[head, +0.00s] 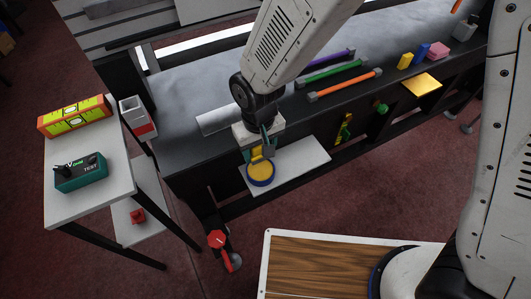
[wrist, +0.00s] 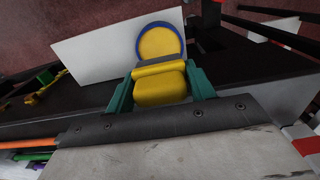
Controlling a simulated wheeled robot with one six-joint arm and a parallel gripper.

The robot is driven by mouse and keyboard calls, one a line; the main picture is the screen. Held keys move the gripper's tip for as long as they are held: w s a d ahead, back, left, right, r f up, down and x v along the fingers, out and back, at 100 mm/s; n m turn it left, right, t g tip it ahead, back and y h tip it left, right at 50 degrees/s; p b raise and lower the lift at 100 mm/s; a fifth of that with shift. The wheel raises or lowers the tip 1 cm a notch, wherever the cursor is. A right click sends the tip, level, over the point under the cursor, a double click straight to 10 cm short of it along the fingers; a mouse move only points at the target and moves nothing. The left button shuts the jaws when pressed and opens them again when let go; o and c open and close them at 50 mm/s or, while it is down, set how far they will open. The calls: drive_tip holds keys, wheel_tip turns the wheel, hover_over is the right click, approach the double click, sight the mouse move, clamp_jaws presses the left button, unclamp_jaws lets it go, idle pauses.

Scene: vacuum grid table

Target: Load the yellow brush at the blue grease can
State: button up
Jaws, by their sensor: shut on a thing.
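My gripper (head: 262,148) is shut on the yellow brush (head: 257,154), with its teal fingers on both sides of it. In the wrist view the brush (wrist: 160,88) shows as a yellow block with a grey band at its far end, between the gripper's fingertips (wrist: 160,85). The blue grease can (head: 260,175) has a blue rim and a yellow top, and stands on a white board. It also shows in the wrist view (wrist: 161,25), just beyond the brush. The brush's end overlaps the can's near edge in view; I cannot tell whether they touch.
The white board (head: 300,160) juts from the dark table's front edge. Purple, green and orange bars (head: 343,85) lie on the table to the right, with small coloured blocks beyond. A side stand at left holds a level (head: 75,117) and a teal tester (head: 80,173).

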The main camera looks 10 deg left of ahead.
hover_over(260, 169)
drive_tip(key=shift+f, duration=2.5)
drive_tip(key=shift+f, duration=0.6)
drive_tip(key=shift+r, duration=3.55)
